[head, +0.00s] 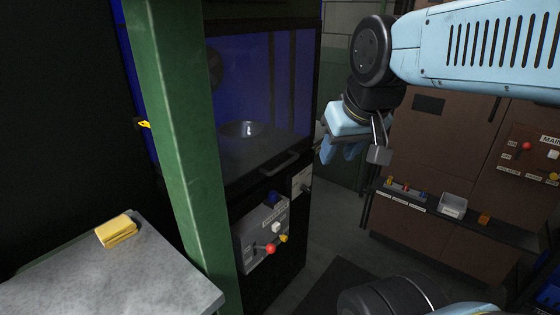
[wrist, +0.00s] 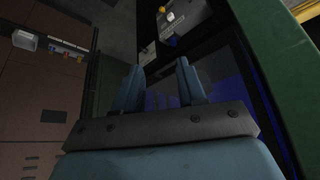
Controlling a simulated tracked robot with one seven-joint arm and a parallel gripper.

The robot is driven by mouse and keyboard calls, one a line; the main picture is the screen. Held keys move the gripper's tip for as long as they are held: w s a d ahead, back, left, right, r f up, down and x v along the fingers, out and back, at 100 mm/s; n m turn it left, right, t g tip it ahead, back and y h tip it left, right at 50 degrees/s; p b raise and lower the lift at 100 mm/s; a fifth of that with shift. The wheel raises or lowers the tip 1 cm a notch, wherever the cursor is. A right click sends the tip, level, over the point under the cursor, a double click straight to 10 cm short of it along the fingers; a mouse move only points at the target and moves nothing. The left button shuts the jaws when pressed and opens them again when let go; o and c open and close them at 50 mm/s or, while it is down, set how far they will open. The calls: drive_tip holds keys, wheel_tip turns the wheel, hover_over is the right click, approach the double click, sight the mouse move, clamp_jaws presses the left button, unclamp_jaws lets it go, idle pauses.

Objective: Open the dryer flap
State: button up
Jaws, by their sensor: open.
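The dryer is a dark cabinet with a blue-tinted glass front, which looks like its flap (head: 265,85) and appears closed. A bar handle (head: 280,164) runs along the lower edge of the flap. A metal bowl (head: 241,128) shows behind the glass. My gripper (head: 340,152) is to the right of the handle in the head view, apart from it, and holds nothing. In the wrist view my gripper (wrist: 160,85) shows two blue fingers spread apart, with blue glass (wrist: 215,90) behind and to the right.
A green post (head: 180,130) stands left of the glass. A control panel (head: 265,238) with red and yellow knobs is below the flap. Brown cabinets (head: 430,150) with a shelf stand at right. Floor between is open.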

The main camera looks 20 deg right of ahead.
drive_tip(key=w+a+f+g+y, duration=0.4)
drive_tip(key=w+f+y, duration=0.2)
drive_tip(key=f, duration=0.1)
drive_tip(key=m+t+y, duration=0.3)
drive_tip(key=m+t, duration=0.8)
approach(290, 163)
drive_tip(key=x, duration=1)
drive_tip(key=shift+w+a+f, duration=0.15)
drive_tip(key=shift+w+a, duration=0.1)
drive_tip(key=shift+w, duration=0.05)
clamp_jaws()
drive_tip(key=shift+s, duration=0.1)
